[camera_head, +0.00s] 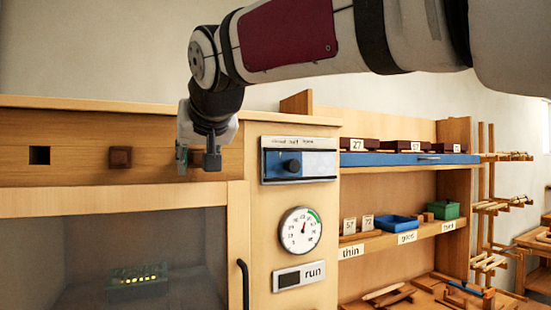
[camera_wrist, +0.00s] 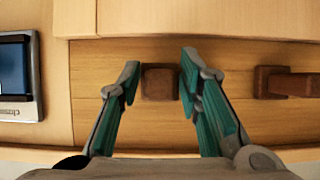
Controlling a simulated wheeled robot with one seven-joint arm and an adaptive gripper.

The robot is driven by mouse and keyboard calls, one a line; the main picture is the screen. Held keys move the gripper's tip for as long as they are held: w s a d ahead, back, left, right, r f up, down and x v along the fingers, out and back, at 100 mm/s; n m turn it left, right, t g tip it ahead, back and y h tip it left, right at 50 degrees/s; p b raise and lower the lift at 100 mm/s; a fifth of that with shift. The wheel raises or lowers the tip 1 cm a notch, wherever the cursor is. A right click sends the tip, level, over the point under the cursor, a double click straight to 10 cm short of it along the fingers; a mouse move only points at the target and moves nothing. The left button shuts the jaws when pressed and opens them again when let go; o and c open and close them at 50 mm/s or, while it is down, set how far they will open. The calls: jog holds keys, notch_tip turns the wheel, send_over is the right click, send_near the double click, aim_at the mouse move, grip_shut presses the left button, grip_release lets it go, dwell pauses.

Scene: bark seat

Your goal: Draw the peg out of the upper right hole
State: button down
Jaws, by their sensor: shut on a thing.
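My gripper (camera_head: 197,158) is at the right end of a wooden rail above a glass-fronted cabinet. In the wrist view its teal-padded fingers (camera_wrist: 159,72) stand either side of a dark brown square peg (camera_wrist: 160,84) and are shut on it. The peg's hole is hidden behind it, and I cannot tell how deep the peg sits. Farther left is an empty square hole (camera_head: 39,155).
A black door handle (camera_head: 243,284) is below. Shelves with a blue tray (camera_head: 396,223) and a green box (camera_head: 442,210) stand farther right.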

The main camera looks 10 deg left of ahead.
jog(key=s+d+p, duration=0.1)
jog(key=s+d, duration=0.4)
jog(key=s, duration=0.3)
jog(key=shift+s, duration=0.2)
dwell(1.2)
jog(key=shift+w+d, duration=0.1)
dwell(0.4)
